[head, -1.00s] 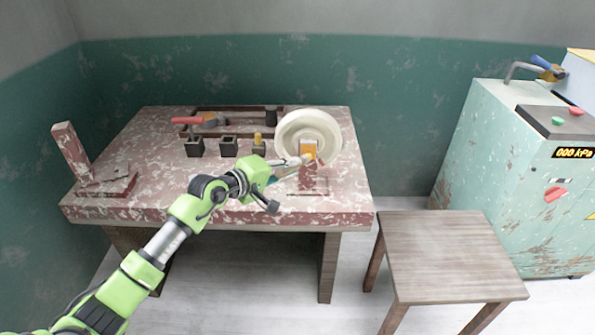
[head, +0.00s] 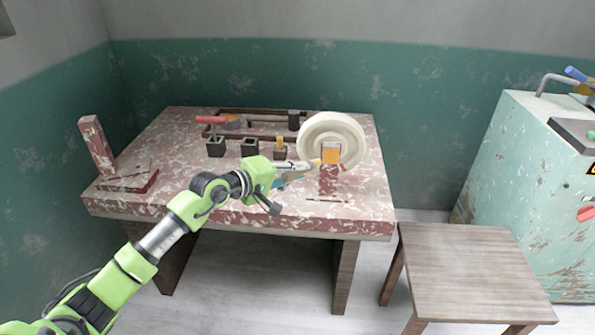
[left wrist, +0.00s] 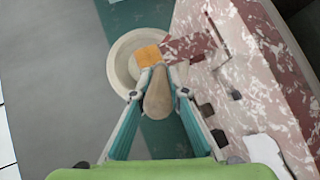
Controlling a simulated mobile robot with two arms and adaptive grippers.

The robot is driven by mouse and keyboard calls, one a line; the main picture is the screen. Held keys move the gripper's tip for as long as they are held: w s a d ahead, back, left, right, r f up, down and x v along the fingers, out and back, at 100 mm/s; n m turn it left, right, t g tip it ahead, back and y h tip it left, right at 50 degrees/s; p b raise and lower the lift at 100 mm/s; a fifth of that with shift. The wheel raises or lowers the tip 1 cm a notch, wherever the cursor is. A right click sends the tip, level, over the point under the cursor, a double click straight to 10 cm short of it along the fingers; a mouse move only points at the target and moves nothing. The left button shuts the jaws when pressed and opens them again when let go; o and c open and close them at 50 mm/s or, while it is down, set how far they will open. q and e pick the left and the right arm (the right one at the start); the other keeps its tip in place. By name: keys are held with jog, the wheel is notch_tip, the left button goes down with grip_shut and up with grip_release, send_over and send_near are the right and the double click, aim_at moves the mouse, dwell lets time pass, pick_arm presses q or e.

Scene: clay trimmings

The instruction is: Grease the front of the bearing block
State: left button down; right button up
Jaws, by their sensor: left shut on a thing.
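The bearing block is, as far as I can tell, the orange-faced block (head: 330,153) on a mottled red post in front of the pale wheel (head: 345,128). It also shows as an orange square in the left wrist view (left wrist: 150,55). My left gripper (head: 290,172) is shut on a tan, rounded tool (left wrist: 158,95), seen between its teal fingers in the left wrist view. My right gripper is not in view.
The mottled red table (head: 150,190) carries several small dark holders (head: 215,148), one with a yellow piece. A tray (head: 262,136) with a red-handled tool lies behind. An upright stand (head: 98,148) is at the left. A wooden stool (head: 470,270) and green cabinet (head: 520,180) stand right.

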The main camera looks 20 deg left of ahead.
pick_arm(q)
jog(key=s, duration=0.1)
jog(key=s+d+p, duration=0.1)
jog(key=s, duration=0.1)
jog(key=s+p, duration=0.1)
jog(key=s, duration=0.1)
jog(key=shift+s+d, duration=0.25)
jog(key=shift+d, duration=0.1)
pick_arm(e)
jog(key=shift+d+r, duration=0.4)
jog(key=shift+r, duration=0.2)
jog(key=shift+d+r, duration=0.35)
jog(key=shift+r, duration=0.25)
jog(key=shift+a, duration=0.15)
pick_arm(q)
jog(key=s, duration=0.1)
jog(key=s+p, duration=0.1)
jog(key=shift+s+d, duration=0.4)
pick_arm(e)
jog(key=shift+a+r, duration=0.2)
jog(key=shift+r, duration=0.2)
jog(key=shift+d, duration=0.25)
